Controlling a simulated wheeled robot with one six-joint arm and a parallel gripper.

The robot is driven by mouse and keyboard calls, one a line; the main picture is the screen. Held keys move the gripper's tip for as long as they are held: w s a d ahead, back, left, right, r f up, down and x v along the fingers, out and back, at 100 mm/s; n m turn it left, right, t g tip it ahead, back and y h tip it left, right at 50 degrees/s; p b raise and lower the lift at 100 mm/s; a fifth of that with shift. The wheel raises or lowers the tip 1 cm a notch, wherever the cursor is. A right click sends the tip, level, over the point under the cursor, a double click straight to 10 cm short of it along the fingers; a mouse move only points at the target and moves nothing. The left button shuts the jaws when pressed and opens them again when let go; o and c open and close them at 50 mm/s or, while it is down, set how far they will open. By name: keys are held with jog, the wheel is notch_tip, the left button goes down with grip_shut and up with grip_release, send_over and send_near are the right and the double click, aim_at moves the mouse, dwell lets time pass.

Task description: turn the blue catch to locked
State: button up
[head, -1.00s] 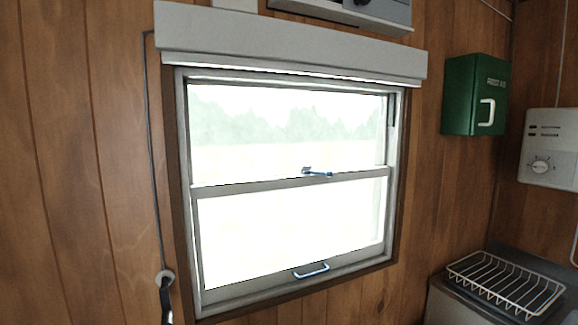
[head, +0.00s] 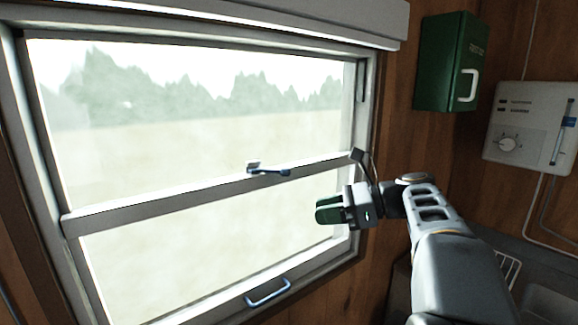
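The blue catch (head: 268,171) sits on the window's middle rail (head: 160,197), its lever lying along the rail and pointing right. A small pale piece shows at its left end. My gripper (head: 326,210) is in front of the lower pane, to the right of the catch and a little below it, apart from it. Its green fingers point left. They look close together, but from this side I cannot tell whether there is a gap between them.
A blue handle (head: 268,293) is on the bottom rail of the lower sash. A green box (head: 447,62) and a white wall unit (head: 530,128) hang on the wooden wall at right. A wire rack (head: 508,268) is partly hidden behind my arm.

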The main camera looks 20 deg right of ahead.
aim_at(288, 173)
jog(key=d+r+m+t+y, duration=0.1)
jog(key=d+r+m+y, duration=0.15)
jog(key=d+r, duration=0.35)
jog(key=x, duration=0.4)
jog(key=r+p+x, duration=0.1)
jog(key=x, duration=0.8)
jog(key=shift+s+a+r+p, duration=0.25)
jog(key=shift+a+r+p, duration=0.15)
jog(key=shift+a, duration=0.1)
grip_shut()
